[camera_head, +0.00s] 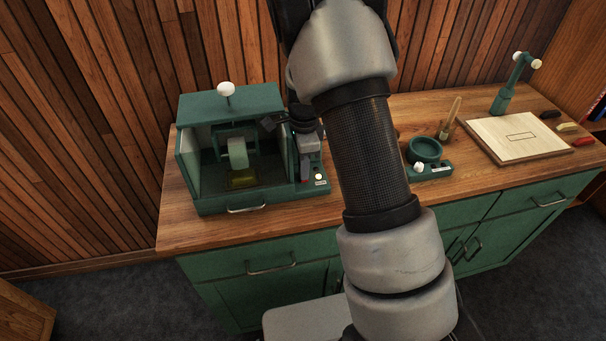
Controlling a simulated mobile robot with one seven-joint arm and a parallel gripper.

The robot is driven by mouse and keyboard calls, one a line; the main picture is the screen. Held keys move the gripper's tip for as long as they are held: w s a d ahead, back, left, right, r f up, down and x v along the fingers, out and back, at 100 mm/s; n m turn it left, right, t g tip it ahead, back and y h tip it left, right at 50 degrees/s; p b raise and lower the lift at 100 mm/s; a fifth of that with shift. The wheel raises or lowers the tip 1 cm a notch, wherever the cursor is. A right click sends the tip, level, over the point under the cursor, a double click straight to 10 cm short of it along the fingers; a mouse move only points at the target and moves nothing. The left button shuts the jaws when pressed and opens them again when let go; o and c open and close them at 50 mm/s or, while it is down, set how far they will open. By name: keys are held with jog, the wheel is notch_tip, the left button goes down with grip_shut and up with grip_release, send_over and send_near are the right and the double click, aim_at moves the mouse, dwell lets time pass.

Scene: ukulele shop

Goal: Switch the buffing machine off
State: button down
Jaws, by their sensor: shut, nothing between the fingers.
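The buffing machine (228,106) is a green open-fronted housing at the left of the bench. A pale buffing wheel (238,153) sits inside it above a yellowish block (242,178). A narrow control panel (318,182) runs along its right side, with a small red part and a pale knob near the front. My wrist hides the upper part of the panel. I cannot tell whether the gripper touches the machine or whether the wheel is turning.
My arm crosses the middle of the view and hides part of the wooden bench (190,233). Right of it are a green round pot (425,149) on a base, a brush (449,122), a pale board (518,137) and a green lamp-like stand (505,98). A slatted wall stands behind.

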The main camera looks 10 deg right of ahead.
notch_tip(320, 180, up, 7)
jog(key=p, duration=0.4)
jog(key=shift+f, duration=0.15)
jog(key=shift+s+f, duration=0.1)
dwell(0.4)
